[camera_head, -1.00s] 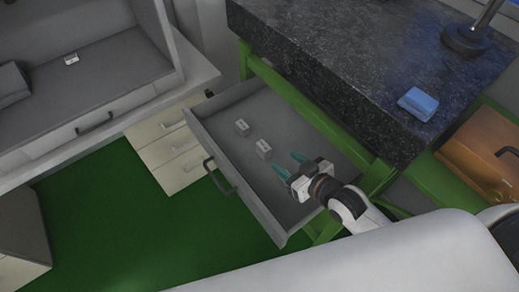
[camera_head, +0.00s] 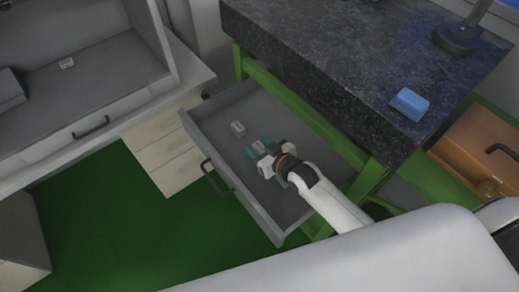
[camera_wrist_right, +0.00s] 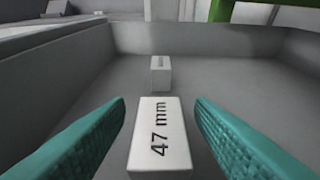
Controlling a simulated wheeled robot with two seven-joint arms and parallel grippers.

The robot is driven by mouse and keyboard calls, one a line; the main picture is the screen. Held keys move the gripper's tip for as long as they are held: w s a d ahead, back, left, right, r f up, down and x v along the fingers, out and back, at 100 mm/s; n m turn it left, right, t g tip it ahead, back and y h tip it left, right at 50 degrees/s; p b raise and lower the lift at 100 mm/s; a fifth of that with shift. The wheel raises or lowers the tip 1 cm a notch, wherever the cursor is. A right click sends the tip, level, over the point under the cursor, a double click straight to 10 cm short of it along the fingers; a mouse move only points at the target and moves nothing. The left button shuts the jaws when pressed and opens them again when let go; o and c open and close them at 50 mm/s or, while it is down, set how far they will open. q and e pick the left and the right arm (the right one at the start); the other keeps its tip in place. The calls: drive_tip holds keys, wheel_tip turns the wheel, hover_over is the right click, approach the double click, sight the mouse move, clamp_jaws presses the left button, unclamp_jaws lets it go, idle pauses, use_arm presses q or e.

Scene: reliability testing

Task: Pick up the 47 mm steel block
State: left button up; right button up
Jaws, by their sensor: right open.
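The 47 mm steel block (camera_wrist_right: 160,140) is a pale box with "47 mm" printed on its top. In the wrist view it sits between the two teal fingers of my right gripper (camera_wrist_right: 160,108), with a visible gap on each side. In the head view my right gripper (camera_head: 258,148) is inside the open drawer, its fingers on either side of the block, which is mostly hidden there. My right gripper is open. My left gripper is not in view.
A second small block (camera_head: 238,127) stands farther back in the grey drawer (camera_head: 222,108); it also shows in the wrist view (camera_wrist_right: 161,73). The drawer walls surround the gripper.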

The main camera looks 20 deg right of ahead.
clamp_jaws()
drive_tip(key=shift+r, duration=0.1)
drive_tip(key=shift+r, duration=0.1)
